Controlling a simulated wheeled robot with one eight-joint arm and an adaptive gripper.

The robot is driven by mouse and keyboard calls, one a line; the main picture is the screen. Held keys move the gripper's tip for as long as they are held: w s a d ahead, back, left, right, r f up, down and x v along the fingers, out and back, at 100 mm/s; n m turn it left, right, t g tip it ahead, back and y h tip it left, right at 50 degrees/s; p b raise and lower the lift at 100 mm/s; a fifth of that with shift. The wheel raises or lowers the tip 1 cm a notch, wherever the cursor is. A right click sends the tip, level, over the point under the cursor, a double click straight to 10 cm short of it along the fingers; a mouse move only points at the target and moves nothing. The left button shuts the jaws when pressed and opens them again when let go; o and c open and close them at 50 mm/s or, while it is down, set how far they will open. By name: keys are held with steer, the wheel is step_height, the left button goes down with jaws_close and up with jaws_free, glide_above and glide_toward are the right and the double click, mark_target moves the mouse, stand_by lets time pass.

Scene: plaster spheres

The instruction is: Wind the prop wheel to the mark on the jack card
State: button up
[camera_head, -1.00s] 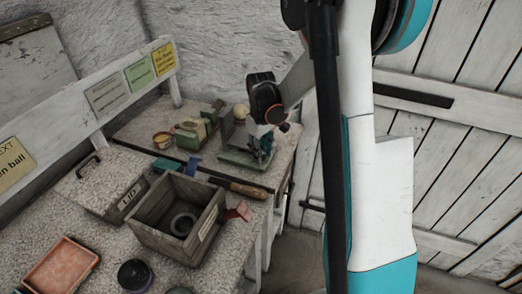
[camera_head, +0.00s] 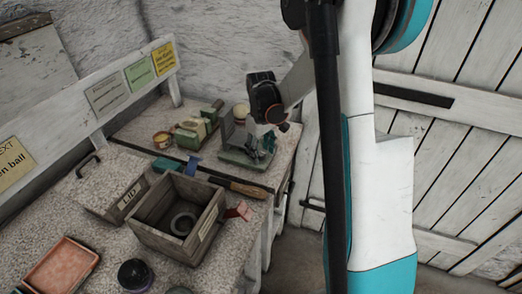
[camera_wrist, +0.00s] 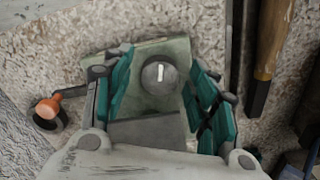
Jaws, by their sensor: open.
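A round grey knob with a short white line (camera_wrist: 160,76), which looks like the prop wheel, sits over a pale green plate (camera_wrist: 150,52) in the wrist view. My gripper (camera_wrist: 164,92) is open, its teal fingers spread to the left and right of the knob. I cannot tell whether they touch it. In the head view my gripper (camera_head: 262,143) is low over the green stand (camera_head: 236,157) at the far end of the bench, hiding most of the knob. Several cards hang on the white board, including a yellow one (camera_head: 163,58) and a green one (camera_head: 140,74); I cannot tell which is the jack card.
A cream ball (camera_head: 241,110) stands behind the stand. A green block-like device (camera_head: 197,128) is to its left. A wooden-handled tool (camera_head: 248,189) lies just in front; its handle also shows in the wrist view (camera_wrist: 272,38). A wooden box (camera_head: 162,232) stands nearer.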

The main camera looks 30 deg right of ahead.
mark_target(261, 151)
step_height(261, 151, up, 12)
stand_by(0.5)
